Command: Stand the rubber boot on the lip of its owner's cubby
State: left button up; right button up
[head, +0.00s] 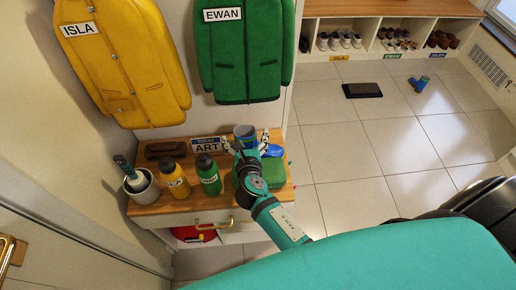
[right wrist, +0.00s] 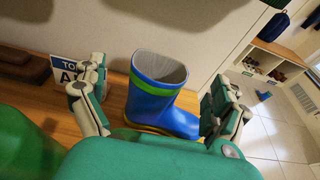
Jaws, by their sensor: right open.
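A blue rubber boot with a green band and a yellowish sole edge stands upright on the wooden bench top; it shows in the right wrist view (right wrist: 152,103) and partly in the head view (head: 245,131). My right gripper (head: 248,142) is open, its fingers on either side of the boot, with no clear contact visible. The cubby shelf (head: 385,8) is at the top right of the head view, with a yellow ISLA label (head: 339,58), a green EWAN label (head: 392,56) and a blue label (head: 437,55) whose text is unreadable. My left gripper is out of view.
A second blue boot (head: 420,83) lies on the tiles near a dark mat (head: 362,90). The bench holds a yellow bottle (head: 175,178), a green bottle (head: 208,175), a green box (head: 272,173), a pot (head: 142,188) and an ART sign (head: 207,146). Coats hang above.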

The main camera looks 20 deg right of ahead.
aim_at(245, 128)
jog(key=x, duration=0.4)
jog(key=shift+d, duration=0.1)
jog(key=shift+s, duration=0.1)
jog(key=c, duration=1.7)
jog(key=shift+c, duration=0.6)
jog(key=shift+r, duration=0.15)
